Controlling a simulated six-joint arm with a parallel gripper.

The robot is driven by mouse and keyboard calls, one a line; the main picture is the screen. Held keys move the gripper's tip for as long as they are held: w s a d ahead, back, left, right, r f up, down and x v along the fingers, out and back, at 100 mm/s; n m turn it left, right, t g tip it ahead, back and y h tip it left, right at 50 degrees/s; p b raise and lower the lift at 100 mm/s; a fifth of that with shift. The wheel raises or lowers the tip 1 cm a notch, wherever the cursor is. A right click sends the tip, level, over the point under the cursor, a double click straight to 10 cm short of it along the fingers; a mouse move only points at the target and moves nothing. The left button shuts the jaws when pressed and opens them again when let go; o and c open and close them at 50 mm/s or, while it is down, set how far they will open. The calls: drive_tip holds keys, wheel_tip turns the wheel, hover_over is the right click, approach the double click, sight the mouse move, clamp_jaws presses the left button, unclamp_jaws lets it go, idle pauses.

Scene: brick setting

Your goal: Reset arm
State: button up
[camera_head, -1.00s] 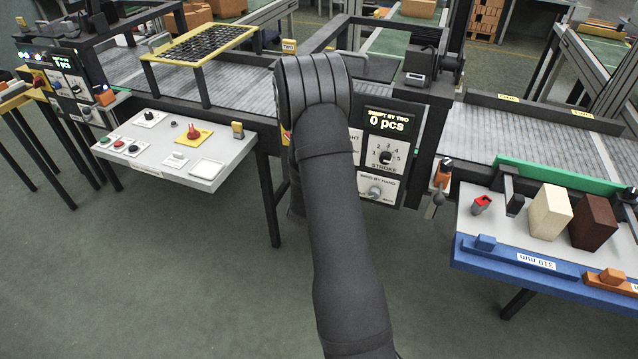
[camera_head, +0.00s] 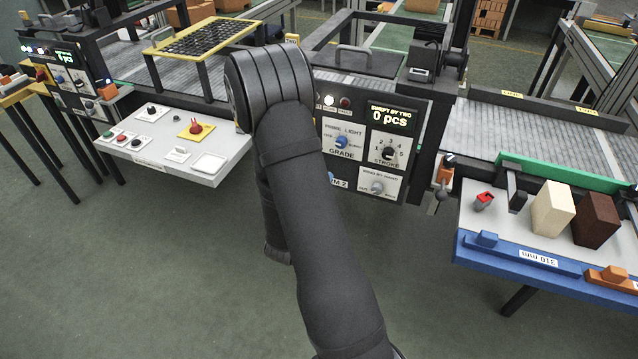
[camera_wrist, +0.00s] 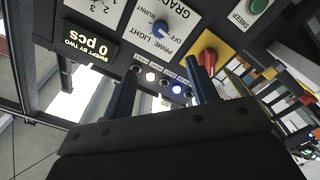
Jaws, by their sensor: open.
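My gripper (camera_wrist: 160,70) shows in the wrist view with its two dark blue fingers apart and nothing between them. In that view the fingers are in front of a control panel seen upside down. The panel has a blue grade knob (camera_wrist: 159,28), a row of small lamps (camera_wrist: 163,83) and a red knob (camera_wrist: 207,58) on a yellow plate. In the head view my arm rises through the middle and bends at the top; the gripper itself is hidden behind it. The panel's display (camera_head: 393,118) reads 0 pcs.
A white button shelf (camera_head: 150,163) with a red knob (camera_head: 195,127) lies left of my arm. At the right, a blue-edged bench (camera_head: 505,262) holds a cream brick (camera_head: 553,209) and a brown brick (camera_head: 595,221). Conveyors run behind. The green floor in front is clear.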

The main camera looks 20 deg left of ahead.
sight(340, 145)
drive_tip(key=shift+w, duration=0.1)
drive_tip(key=w, duration=1.7)
drive_tip(key=shift+w, duration=0.15)
drive_tip(key=shift+w, duration=0.2)
drive_tip(key=shift+s+m, duration=0.2)
drive_tip(key=shift+m, duration=0.6)
drive_tip(key=m, duration=1.1)
drive_tip(key=shift+a, duration=0.1)
drive_tip(key=m, duration=0.4)
drive_tip(key=shift+m, duration=0.3)
idle(0.8)
